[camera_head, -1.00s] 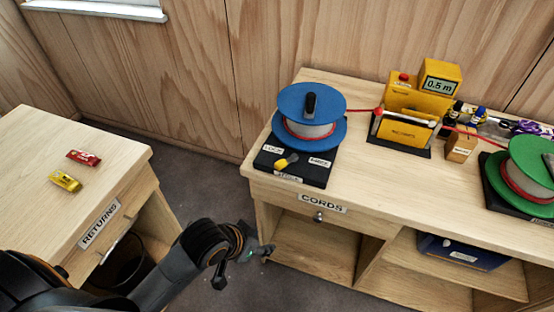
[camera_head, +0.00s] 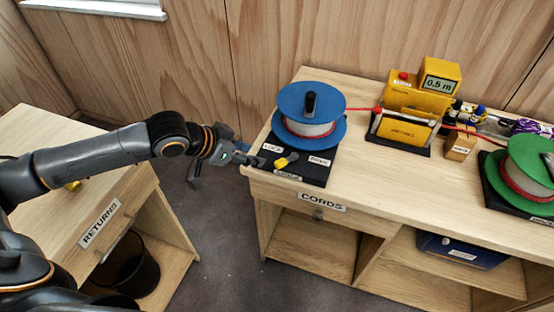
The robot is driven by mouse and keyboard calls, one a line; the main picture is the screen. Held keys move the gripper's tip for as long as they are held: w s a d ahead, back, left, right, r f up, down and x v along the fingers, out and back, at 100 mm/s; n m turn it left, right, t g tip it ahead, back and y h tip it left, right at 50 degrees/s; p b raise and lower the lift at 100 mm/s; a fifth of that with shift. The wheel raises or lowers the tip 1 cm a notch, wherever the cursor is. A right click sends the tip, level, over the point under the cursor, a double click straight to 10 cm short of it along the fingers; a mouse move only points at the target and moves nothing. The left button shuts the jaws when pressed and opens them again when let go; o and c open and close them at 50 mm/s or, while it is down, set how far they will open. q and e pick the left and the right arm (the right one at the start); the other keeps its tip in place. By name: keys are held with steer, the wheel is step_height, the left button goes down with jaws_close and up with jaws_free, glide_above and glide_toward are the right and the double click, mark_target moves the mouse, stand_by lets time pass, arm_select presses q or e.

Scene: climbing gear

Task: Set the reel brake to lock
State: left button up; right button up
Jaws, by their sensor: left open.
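The blue reel (camera_head: 311,112) stands on a black base (camera_head: 311,176) at the left end of the cords bench. A short brake lever with a yellow handle (camera_head: 283,162) sits on the base's front, between a left label (camera_head: 271,148) that seems to read LOCK and a right label (camera_head: 319,161) too small to read surely. I cannot tell which setting the lever is at. My left gripper (camera_head: 253,160) is open and empty at the base's left edge, beside the left label and apart from the lever. My right gripper is out of view.
The cords bench (camera_head: 378,193) also carries a yellow measuring device (camera_head: 405,127) with a 0.5 m display and a green reel (camera_head: 527,165). A red cord (camera_head: 362,109) runs from the blue reel to the device. The returns table (camera_head: 45,135) is at left, partly behind my left arm.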

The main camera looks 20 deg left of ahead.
mark_target(280, 161)
arm_select(q)
steer(key=p+x, duration=0.1)
steer(key=x, duration=1.1)
steer(key=shift+w+d, duration=0.1)
jaws_close()
